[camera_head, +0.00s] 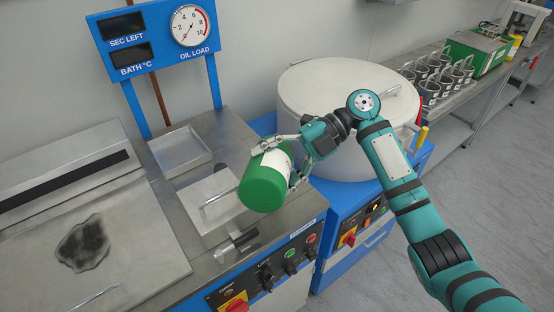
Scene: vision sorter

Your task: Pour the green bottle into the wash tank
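A green bottle (265,188) with a white label is held above the front of the steel bench top. It lies tilted, with a broad green end towards the lower left; I cannot tell whether this is its cap or base. My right gripper (280,160) is shut around it, with a finger on either side. Below and left is a closed steel lid (208,192) with a bar handle, and behind it an open shallow steel basin (180,150). Which of these belongs to the wash tank is not marked. My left gripper is not in view.
A blue sign board (155,38) with an oil-load dial stands behind. A large round lidded drum (325,90) is right of the bottle. A control panel (268,272) with knobs lines the bench front. Metal cups (432,85) and a green box (475,52) stand on the right-hand bench.

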